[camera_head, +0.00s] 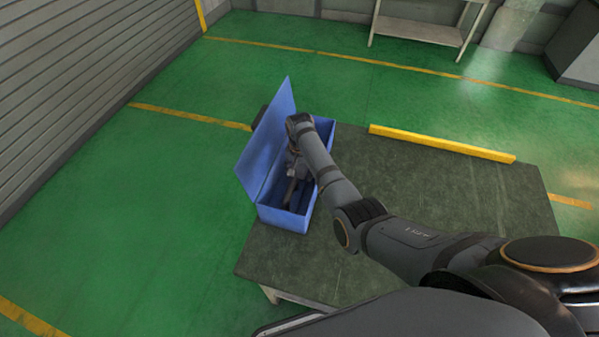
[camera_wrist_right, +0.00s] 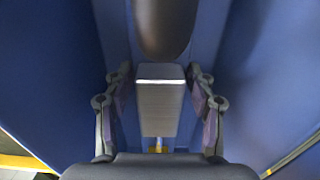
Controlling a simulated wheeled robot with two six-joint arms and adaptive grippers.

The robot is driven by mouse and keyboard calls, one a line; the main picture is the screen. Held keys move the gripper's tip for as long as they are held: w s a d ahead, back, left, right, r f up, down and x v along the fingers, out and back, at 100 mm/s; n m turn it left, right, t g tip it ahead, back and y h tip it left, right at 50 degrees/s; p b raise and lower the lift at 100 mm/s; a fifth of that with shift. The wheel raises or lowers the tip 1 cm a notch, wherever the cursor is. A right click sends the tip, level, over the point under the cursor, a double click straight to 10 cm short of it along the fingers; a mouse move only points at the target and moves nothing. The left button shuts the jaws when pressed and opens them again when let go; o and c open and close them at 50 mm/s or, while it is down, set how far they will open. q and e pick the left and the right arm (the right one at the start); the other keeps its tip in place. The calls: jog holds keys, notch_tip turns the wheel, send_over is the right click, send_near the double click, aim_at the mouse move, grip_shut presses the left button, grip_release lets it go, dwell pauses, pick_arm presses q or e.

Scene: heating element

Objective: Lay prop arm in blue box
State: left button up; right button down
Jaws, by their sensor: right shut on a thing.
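The blue box (camera_head: 282,217) stands on the table's left end with its lid (camera_head: 268,130) open to the left. My right arm reaches over the box, and my right gripper (camera_head: 297,172) points down inside it. In the right wrist view the gripper (camera_wrist_right: 160,80) is shut on the prop arm (camera_wrist_right: 160,108), a grey block with a dark rounded part above it, between blue walls. In the head view the prop arm (camera_head: 289,193) shows only as a dark piece low in the box, partly hidden by my wrist. I cannot tell whether it touches the floor. My left gripper is not in view.
The dark green table (camera_head: 420,185) is clear to the right of the box, apart from my arm over it. A yellow bar (camera_head: 440,143) runs along its back edge. A shelf bench (camera_head: 420,30) stands far behind, with open green floor between.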

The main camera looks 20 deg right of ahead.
aim_at(299, 170)
jog(key=shift+c, duration=2.2)
grip_release()
notch_tip(299, 170, up, 12)
jog(key=shift+b, duration=0.35)
